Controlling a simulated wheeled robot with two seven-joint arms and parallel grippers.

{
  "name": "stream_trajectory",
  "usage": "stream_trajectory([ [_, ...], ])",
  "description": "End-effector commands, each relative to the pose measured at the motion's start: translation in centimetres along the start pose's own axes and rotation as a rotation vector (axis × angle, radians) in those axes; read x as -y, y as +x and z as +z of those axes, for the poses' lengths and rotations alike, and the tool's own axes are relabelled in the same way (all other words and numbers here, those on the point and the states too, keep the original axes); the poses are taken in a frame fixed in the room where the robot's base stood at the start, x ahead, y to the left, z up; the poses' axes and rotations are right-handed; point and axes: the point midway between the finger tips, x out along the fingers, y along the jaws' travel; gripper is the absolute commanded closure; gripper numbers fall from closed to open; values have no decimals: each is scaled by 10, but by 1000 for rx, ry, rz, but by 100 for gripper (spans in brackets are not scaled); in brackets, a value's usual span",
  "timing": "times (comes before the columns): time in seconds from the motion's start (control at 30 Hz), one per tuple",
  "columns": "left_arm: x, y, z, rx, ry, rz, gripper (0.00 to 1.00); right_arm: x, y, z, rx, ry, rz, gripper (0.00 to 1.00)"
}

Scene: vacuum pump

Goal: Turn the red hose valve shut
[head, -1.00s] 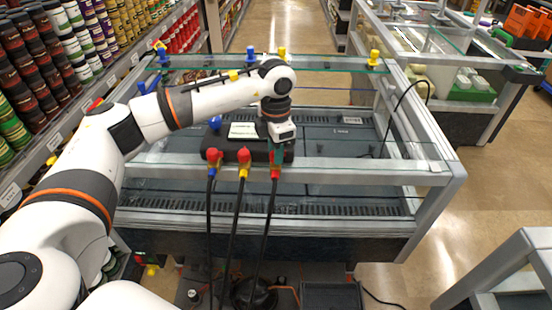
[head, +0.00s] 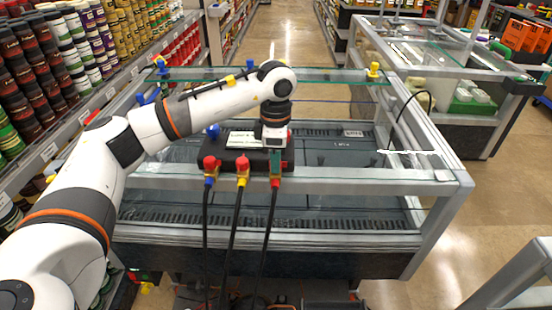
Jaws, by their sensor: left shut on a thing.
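The vacuum pump's black manifold (head: 222,164) sits on the near edge of the glass-topped freezer. Three black hoses hang from its front. The left one has a red knob (head: 209,163) over a blue fitting, and the middle one a red knob (head: 242,164) over a yellow fitting. The right hose has a red fitting (head: 275,183), the red hose valve; its knob is hidden behind my gripper. My left gripper (head: 275,166) points down at this valve and is shut on it. The fingers are small and partly hidden. My right gripper is not in view.
The freezer's metal frame (head: 330,181) runs around the pump. Stocked shelves (head: 62,70) stand close on the left, beside my left arm. A second freezer case (head: 460,70) stands at the back right.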

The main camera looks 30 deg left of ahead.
Motion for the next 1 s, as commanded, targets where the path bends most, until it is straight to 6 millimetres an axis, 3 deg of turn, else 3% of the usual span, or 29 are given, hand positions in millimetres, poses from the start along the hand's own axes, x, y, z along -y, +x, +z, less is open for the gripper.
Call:
stream_trajectory([
  [0.23, 1, -2, 0, -2, -1, -4, 97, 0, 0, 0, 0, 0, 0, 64],
  [0.27, 1, -2, 0, -2, -1, -4, 71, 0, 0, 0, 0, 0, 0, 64],
  [0.4, 1, -2, 0, -1, -1, -3, 53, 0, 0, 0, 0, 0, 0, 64],
  [0.77, 1, -7, 0, -3, -1, -4, 53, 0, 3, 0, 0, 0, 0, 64],
  [1.0, 1, -50, 0, -5, -1, -8, 53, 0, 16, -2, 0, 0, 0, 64],
])
